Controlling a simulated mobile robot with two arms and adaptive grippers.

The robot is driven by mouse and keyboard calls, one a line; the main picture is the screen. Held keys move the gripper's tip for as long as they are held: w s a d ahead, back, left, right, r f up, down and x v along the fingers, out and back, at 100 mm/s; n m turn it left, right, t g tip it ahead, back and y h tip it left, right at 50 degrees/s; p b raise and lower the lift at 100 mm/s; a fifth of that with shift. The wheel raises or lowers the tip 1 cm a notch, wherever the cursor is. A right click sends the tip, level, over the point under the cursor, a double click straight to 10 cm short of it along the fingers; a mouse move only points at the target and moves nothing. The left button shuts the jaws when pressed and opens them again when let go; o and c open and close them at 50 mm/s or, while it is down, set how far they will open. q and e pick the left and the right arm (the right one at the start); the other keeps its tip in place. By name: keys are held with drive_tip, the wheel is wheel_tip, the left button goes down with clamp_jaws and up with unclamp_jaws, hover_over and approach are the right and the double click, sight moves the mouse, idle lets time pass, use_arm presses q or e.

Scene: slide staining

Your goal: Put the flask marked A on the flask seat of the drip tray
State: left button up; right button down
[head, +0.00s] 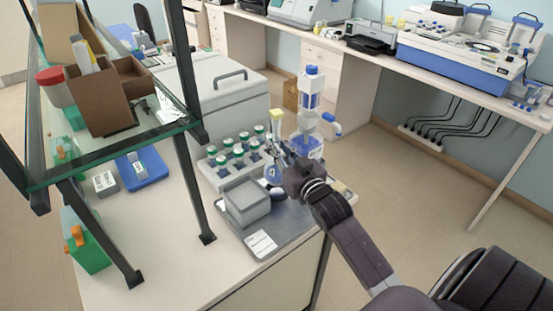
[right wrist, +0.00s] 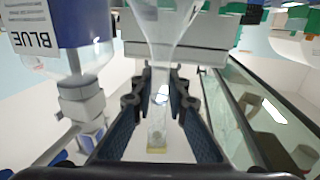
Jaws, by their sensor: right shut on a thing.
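A clear glass flask (head: 273,173) with a yellow stopper (head: 277,114) stands upright at the back of the grey drip tray (head: 262,246). My right gripper (head: 282,165) is shut on its neck. In the right wrist view the flask's neck (right wrist: 158,105) runs between the two dark fingers, with the yellow stopper at the bottom. No letter is readable on the flask, and the fingers partly hide it. I cannot tell whether its base touches the tray, and the flask seat is not clearly seen. My left gripper is not in view.
A grey box (head: 246,202) and a white label lie on the tray. A rack of green-capped bottles (head: 226,155) stands left of the flask. A tall blue-and-white dispenser (head: 309,112) stands close behind. A glass shelf (head: 115,150) overhangs the left side.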

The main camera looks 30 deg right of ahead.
wheel_tip(320, 180, down, 5)
drive_tip(key=shift+r, duration=0.15)
idle(0.3)
drive_tip(key=shift+f, duration=0.3)
drive_tip(key=c, duration=1.9)
unclamp_jaws()
